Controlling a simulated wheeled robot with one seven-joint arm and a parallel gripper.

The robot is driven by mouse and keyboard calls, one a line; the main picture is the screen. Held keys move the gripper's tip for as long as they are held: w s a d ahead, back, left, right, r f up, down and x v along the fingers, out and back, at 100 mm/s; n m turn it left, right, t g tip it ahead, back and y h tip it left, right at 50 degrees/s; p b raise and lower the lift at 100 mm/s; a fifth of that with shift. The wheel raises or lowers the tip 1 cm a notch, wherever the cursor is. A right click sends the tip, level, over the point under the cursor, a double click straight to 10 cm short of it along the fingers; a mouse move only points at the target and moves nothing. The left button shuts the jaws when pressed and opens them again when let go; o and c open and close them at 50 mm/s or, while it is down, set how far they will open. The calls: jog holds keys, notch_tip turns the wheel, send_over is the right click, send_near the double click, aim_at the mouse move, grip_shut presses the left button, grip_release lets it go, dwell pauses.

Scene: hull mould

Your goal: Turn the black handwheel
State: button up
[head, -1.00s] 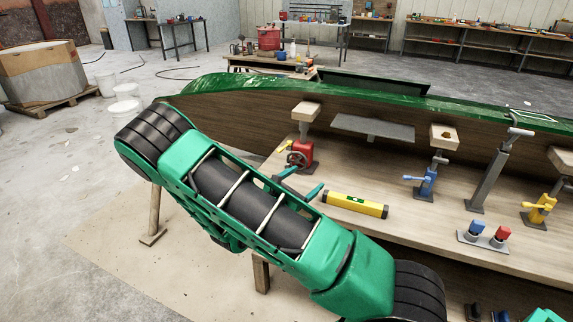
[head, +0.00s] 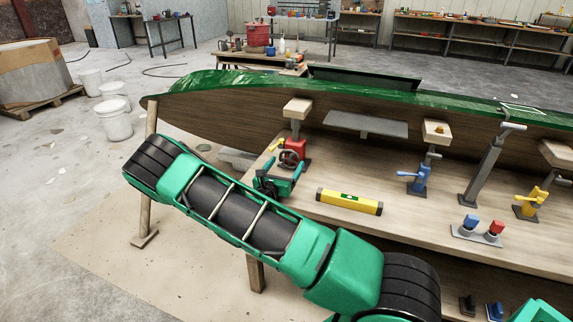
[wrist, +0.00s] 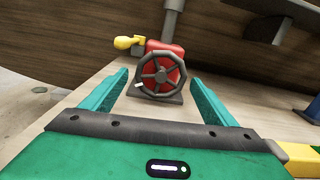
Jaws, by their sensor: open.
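The black handwheel (wrist: 161,73) is a spoked wheel on the front of a red housing with a grey base. In the head view the handwheel (head: 291,158) is at the left end of the bench, under a wooden support block. A small pale handle shows at the wheel's lower left rim in the wrist view. My gripper (wrist: 160,82) is open and empty. Its two teal fingers point at the wheel, one to each side of it in the picture, and it appears short of the wheel. In the head view my gripper (head: 282,177) is just in front of the red housing.
A yellow knob (wrist: 126,42) sticks out left of the housing. A yellow level (head: 349,201) lies on the bench to the right. Blue (head: 419,180) and yellow (head: 531,204) jacks and a button box (head: 477,230) stand farther right. The green-edged hull (head: 330,127) rises behind.

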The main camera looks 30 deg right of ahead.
jog(key=shift+x, duration=1)
jog(key=c, duration=0.8)
jog(key=shift+a+m, duration=0.1)
jog(key=shift+m, duration=0.3)
jog(key=m, duration=0.2)
jog(key=shift+m, duration=2.3)
jog(key=shift+w, duration=0.1)
